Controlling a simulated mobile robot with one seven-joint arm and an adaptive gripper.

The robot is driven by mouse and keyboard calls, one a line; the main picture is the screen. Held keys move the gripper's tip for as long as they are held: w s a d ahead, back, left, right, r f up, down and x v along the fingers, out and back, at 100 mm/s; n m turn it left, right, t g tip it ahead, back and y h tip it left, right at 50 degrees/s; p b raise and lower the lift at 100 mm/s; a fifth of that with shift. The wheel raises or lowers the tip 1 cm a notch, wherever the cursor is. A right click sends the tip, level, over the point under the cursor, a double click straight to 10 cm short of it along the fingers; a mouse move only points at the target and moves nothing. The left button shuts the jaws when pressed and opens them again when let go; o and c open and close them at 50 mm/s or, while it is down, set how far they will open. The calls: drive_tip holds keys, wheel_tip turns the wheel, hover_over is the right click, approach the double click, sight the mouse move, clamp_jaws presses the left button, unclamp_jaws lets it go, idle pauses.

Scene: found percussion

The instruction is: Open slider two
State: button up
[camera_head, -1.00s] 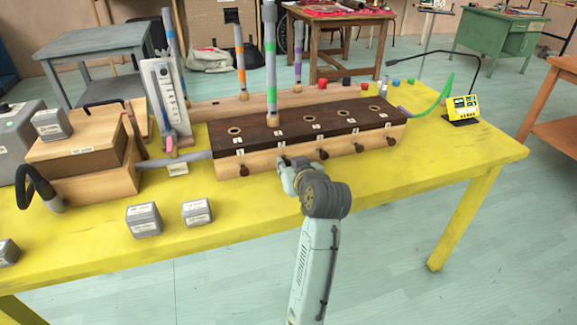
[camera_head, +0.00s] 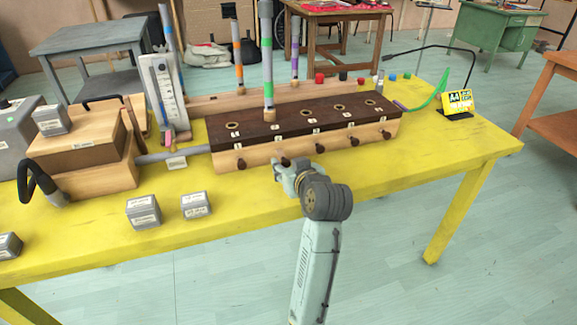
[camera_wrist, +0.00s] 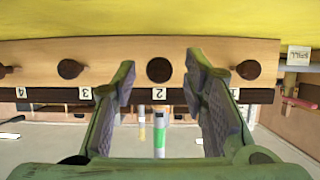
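The long wooden chest (camera_head: 300,137) with a dark top stands on the yellow table, with a row of round dark knobs along its pale front. In the wrist view the labels appear upside down, and the knob of slider two (camera_wrist: 159,70) is above label 2 (camera_wrist: 159,94). My gripper (camera_head: 279,169) is at the chest's front by this knob. In the wrist view my gripper (camera_wrist: 160,78) is open, its fingers either side of the knob with gaps on both sides. The knob looks slightly larger than its neighbours; how far slider two is out I cannot tell.
Knob three (camera_wrist: 71,69) and knob one (camera_wrist: 248,70) flank the fingers. A green-banded tube (camera_head: 268,70) stands in the chest's top. Grey blocks (camera_head: 143,212) lie at front left. A yellow meter (camera_head: 459,103) reading A4 stands at right. The table front right is clear.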

drive_tip(key=v, duration=1.2)
idle(0.3)
